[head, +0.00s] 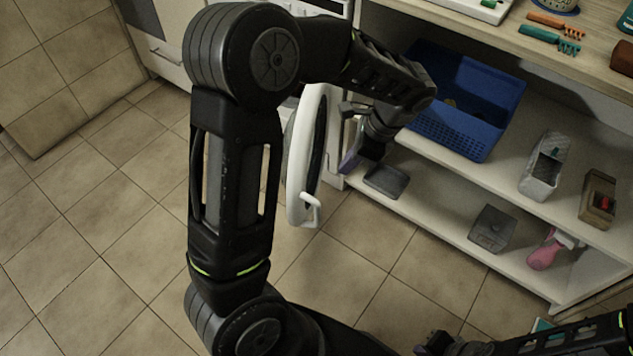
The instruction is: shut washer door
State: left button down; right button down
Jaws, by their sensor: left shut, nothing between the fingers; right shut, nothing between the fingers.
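The white round washer door (300,160) stands open, swung out from the washer and seen nearly edge-on, with a small white handle (311,208) low on its right side. The washer (325,6) is white and mostly hidden behind my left arm; its control panel shows at the top. My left arm reaches over the door, and my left gripper (350,161) is shut and empty, pointing down just right of the door. I cannot tell whether it touches the door.
A shelf unit right of the washer holds a blue basket (462,105), a grey tray (386,181), a grey box (492,229) and a pink spray bottle (545,252). Garden hand tools (550,38) lie on the counter above. The tiled floor (90,240) at left is clear.

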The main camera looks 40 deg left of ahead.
pick_arm(q)
jog(key=s+a+f+b, duration=0.2)
jog(key=s+a+f, duration=0.1)
jog(key=a+f, duration=0.4)
jog(key=shift+s+f, duration=0.2)
jog(key=shift+f, duration=0.95)
